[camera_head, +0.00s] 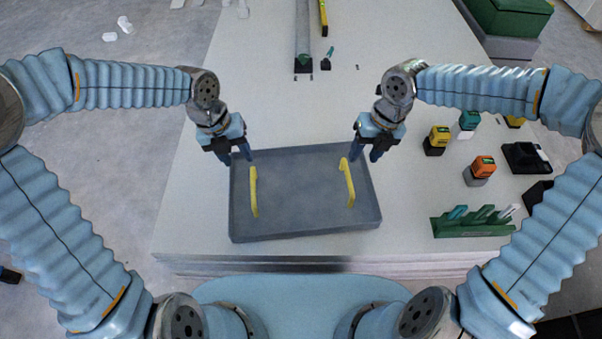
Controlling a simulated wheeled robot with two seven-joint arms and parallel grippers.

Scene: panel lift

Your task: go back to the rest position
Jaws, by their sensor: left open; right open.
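A grey rectangular panel (300,195) with two yellow handles lies flat on the pale table, slightly turned. The left handle (254,192) and the right handle (347,183) stand up from its top. My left gripper (238,158) is open and empty by the panel's far left corner, beyond the left handle. My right gripper (365,157) is open and empty by the far right edge, close to the right handle's far end. Neither gripper holds a handle. The exact height of the fingertips above the panel is hard to tell.
To the right on the table (290,105) are a yellow tool battery (437,140), an orange one (480,170), a black charger (525,157) and a green tool rack (472,223). A long rail (303,40) and a level (323,15) lie at the back. The table's middle is clear.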

